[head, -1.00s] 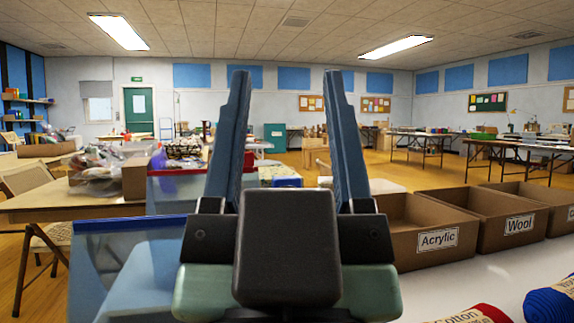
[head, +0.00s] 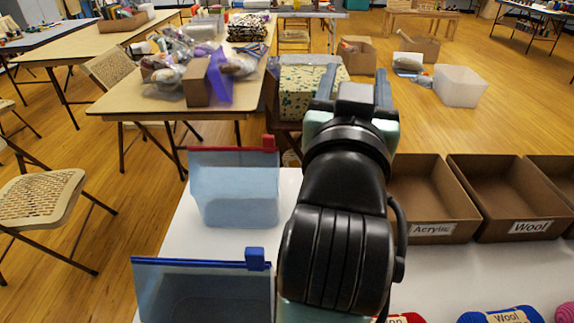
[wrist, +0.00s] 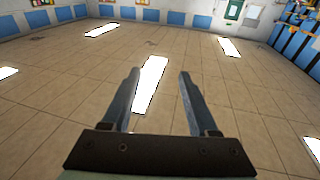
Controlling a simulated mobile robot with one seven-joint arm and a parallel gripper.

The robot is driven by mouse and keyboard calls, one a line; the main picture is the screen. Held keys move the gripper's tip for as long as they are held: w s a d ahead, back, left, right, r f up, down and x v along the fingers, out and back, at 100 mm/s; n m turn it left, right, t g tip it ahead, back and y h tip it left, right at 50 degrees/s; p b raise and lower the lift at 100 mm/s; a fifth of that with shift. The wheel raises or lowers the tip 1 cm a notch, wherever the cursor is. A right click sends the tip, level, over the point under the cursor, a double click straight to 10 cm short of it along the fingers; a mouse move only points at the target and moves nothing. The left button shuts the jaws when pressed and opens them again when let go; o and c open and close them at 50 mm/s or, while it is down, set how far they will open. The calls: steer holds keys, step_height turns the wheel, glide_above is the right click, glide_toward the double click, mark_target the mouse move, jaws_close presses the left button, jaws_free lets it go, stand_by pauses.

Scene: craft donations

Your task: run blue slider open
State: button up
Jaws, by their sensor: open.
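A clear zip pouch (head: 200,297) with a blue zip track stands on the white table at the lower left of the head view. Its blue slider (head: 255,259) sits at the right end of the track. The pouch's lower part is cut off by the frame edge. My gripper (head: 355,90) is beyond and to the right of the blue slider, pointing away, touching nothing that I can see. In the wrist view my gripper (wrist: 158,72) has its two fingers spread with only the room behind them.
A similar pouch (head: 235,190) with a red track and red slider (head: 268,142) stands behind. Cardboard boxes labelled Acrylic (head: 432,229) and Wool (head: 530,227) stand at the right. Yarn skeins (head: 500,315) lie at the front right. White table shows between them.

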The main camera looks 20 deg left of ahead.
steer(key=w+a+f+g+p, duration=0.2)
steer(key=a+g+p, duration=0.25)
steer(key=p, duration=0.55)
steer(key=n+g+h+p, duration=0.1)
steer(key=n+g+p, duration=0.2)
steer(key=g+p, duration=1.8)
glide_toward(252, 251)
steer(key=s+f+t+p, duration=0.1)
steer(key=f+t+p, duration=0.1)
steer(key=s+f+t+p, duration=0.2)
steer(key=f, duration=0.1)
steer(key=s+f+t+p, duration=0.2)
steer(key=shift+f, duration=0.3)
steer(key=shift+c, duration=0.3)
jaws_close()
steer(key=shift+s+a, duration=0.1)
steer(key=shift+a, duration=0.05)
